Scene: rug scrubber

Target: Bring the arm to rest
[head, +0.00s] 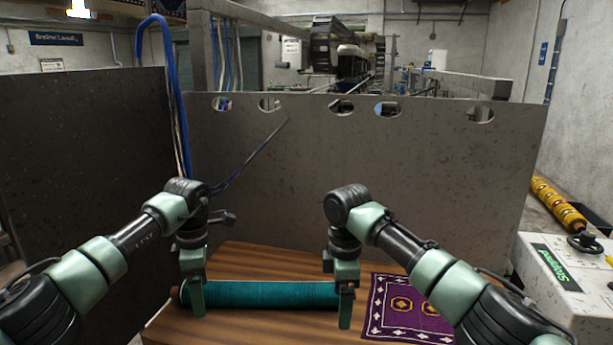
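My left gripper (196,300) hangs down at the left end of a rolled teal rug (265,295), with its finger in front of the roll. My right gripper (345,308) hangs down at the roll's right end and hides that end. The roll lies across a wooden table (255,258). I cannot tell whether either gripper touches the roll. Each gripper is seen nearly edge-on, so its finger gap does not show.
A purple patterned rug (405,308) lies flat on the table, right of my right gripper. A tall grey panel (400,190) with holes stands behind the table, and a dark panel (85,170) stands at left. A white machine housing (565,280) is at right.

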